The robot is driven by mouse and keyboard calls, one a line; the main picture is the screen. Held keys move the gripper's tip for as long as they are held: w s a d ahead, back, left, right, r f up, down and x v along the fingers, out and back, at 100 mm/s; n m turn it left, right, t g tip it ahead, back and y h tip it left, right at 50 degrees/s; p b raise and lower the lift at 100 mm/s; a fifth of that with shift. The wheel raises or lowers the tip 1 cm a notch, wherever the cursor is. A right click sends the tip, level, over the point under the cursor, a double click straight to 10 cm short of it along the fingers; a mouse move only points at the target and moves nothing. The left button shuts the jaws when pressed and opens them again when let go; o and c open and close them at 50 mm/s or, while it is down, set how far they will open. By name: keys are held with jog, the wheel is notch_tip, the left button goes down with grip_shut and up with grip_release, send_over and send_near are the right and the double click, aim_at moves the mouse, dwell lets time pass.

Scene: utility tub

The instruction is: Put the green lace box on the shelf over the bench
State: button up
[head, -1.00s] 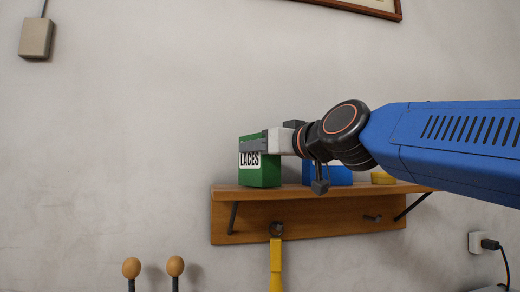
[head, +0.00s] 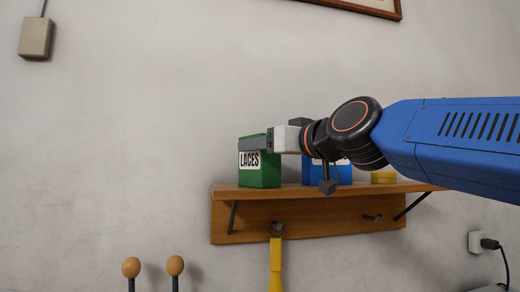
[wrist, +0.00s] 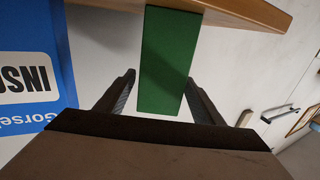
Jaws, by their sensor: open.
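The green lace box (head: 260,172), with a white "LACES" label, stands upright on the left end of the wooden shelf (head: 300,191). In the wrist view the green box (wrist: 168,60) shows between and beyond the fingers, with its base at the shelf (wrist: 240,10). My gripper (head: 256,143) is at the upper part of the box in the head view. It is open, with a gap showing on both sides of the box in the wrist view (wrist: 160,95). The far side of the box is hidden.
A blue box (head: 330,174) stands right of the green box, partly behind my wrist; it also shows in the wrist view (wrist: 30,90). A yellow round item (head: 384,177) sits farther right. A yellow-handled tool (head: 276,265) hangs below.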

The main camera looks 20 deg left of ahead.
jog(key=v, duration=1)
jog(key=shift+d, duration=0.15)
jog(key=shift+s, duration=0.1)
